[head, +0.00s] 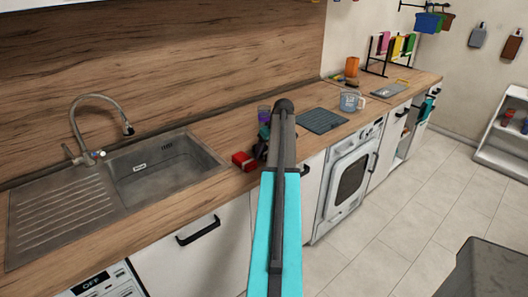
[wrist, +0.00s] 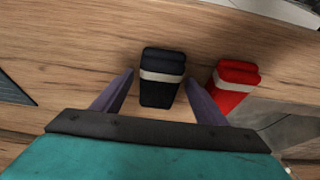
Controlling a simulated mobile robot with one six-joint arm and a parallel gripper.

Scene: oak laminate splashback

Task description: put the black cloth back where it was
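The black cloth (wrist: 160,92) is a folded or rolled bundle with a pale band around it, lying on the wooden worktop. In the wrist view, my gripper (wrist: 160,78) is open, with one finger on each side of the black cloth and a visible gap on both sides. A similar red cloth (wrist: 234,86) with a pale band lies just right of the right finger. The red cloth also shows in the head view (head: 243,160), beside the sink. In the head view my arm hides most of the black cloth and the fingers.
The sink (head: 160,165) with its tap (head: 105,125) is left of my arm. A dark hob or mat (head: 322,121) and a clear measuring jug (head: 351,101) are to the right.

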